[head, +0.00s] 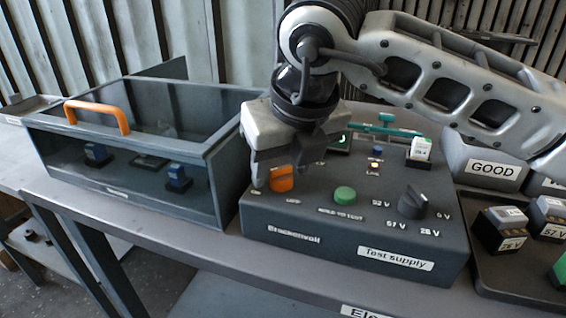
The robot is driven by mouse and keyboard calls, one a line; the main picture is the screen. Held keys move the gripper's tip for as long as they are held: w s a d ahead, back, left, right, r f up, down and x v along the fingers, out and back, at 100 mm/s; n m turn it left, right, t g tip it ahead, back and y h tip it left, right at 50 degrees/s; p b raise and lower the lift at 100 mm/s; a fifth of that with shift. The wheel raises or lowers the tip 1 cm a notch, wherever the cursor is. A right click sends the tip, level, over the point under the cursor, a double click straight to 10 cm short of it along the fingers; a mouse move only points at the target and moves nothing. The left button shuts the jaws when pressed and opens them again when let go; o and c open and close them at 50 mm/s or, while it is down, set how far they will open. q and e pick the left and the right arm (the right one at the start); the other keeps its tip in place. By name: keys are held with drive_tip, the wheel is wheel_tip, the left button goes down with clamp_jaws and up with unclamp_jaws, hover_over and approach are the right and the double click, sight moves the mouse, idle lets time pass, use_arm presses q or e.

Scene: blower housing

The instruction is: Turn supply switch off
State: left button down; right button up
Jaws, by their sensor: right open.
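The test supply box (350,245) is a dark grey unit with a sloped top panel. Its orange switch (283,180) is at the panel's left side, by a small "OFF" label. My right gripper (277,166) is open and points down over the orange switch, with one finger at its left. The gripper hides the back of the switch, and I cannot tell whether the fingers touch it. My left gripper is out of view.
A green button (345,195) and a black selector knob (412,203) sit to the right on the panel. A clear-lidded case (125,195) with an orange handle (97,112) stands at the left. A "GOOD" bin (488,172) and a tray of labelled blocks (510,285) are at the right.

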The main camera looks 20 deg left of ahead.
drive_tip(key=shift+f, duration=0.1)
drive_tip(key=c, duration=1)
drive_tip(key=shift+o, duration=0.2)
